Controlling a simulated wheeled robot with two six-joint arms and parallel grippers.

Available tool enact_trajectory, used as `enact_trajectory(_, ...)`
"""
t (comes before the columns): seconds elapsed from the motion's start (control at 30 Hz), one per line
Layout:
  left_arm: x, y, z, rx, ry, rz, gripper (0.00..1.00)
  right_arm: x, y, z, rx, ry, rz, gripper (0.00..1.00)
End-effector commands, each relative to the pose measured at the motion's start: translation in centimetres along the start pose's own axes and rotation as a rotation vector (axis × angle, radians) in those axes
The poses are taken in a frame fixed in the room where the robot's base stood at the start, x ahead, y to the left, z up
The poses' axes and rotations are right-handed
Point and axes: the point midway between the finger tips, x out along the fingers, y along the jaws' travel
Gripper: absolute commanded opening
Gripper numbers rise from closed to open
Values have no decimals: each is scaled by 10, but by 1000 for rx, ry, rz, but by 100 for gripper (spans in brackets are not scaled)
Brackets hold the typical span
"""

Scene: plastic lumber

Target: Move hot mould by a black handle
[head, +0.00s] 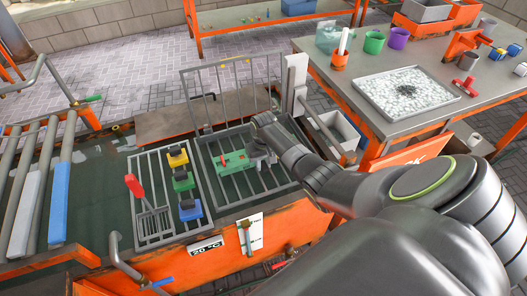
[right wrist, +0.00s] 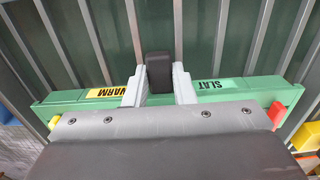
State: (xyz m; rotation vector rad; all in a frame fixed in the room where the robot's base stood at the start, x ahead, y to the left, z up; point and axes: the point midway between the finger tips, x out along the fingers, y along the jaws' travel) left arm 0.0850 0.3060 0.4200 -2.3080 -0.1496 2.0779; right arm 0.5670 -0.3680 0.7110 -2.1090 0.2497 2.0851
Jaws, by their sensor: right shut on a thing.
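The mould is a long green bar. In the head view the green mould (head: 231,161) is over the right-hand grate (head: 226,194) of the tank, partly hidden by my right gripper (head: 264,152). In the right wrist view the mould (right wrist: 236,86) carries labels reading "WARM" and "SLAT", with a yellow piece at its left end and a red one at its right. The black handle (right wrist: 158,72) stands between the two grey fingers of my right gripper (right wrist: 159,88), which are shut on it. I cannot tell whether the mould touches the grate. My left gripper is not in view.
Yellow, green and blue blocks (head: 190,210) sit on the left grate, near a red-handled tool (head: 135,187). An upright barred frame (head: 228,95) stands behind the tank. A roller rack (head: 36,190) is at left, a table with a white-filled tray (head: 365,92) at right.

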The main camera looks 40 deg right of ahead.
Motion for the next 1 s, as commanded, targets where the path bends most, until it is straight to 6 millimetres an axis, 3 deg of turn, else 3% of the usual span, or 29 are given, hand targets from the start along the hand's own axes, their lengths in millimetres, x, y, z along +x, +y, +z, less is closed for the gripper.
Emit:
enact_trajectory(0.83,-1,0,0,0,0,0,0,3,0,-2,-1,5,0,0)
enact_trajectory(0.87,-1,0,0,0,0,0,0,3,0,-2,-1,5,0,26)
enact_trajectory(1.0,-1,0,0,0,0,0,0,4,0,-1,-1,3,0,44)
